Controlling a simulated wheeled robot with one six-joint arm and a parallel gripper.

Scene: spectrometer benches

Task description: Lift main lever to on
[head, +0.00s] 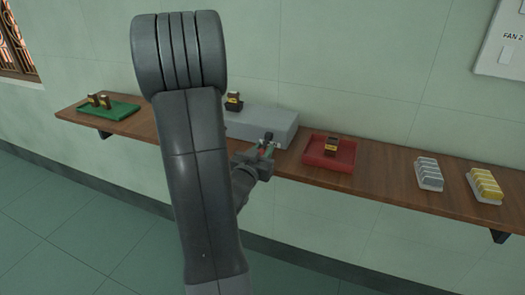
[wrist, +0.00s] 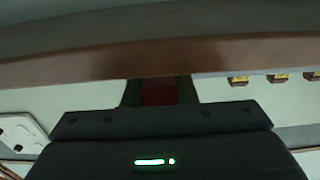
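The main lever cannot be made out in either view. A white wall panel (head: 503,42) marked "FAN 2" is cut off at the top right of the head view; what looks like a white panel (wrist: 22,130) with dark details shows at the left of the wrist view. My gripper (head: 266,147) is over the shelf's front edge, before the grey box and left of the red tray, far from the panel. In the wrist view, a dark red patch (wrist: 158,92) fills the gap between the dark fingers. I cannot tell whether it is held or behind them.
A wooden shelf (head: 385,187) runs along the wall. It carries a green tray (head: 117,112), a grey box (head: 275,127), a red tray (head: 318,164), silver blocks (head: 429,173) and gold blocks (head: 485,185). My arm hides part of it. The floor in front looks clear.

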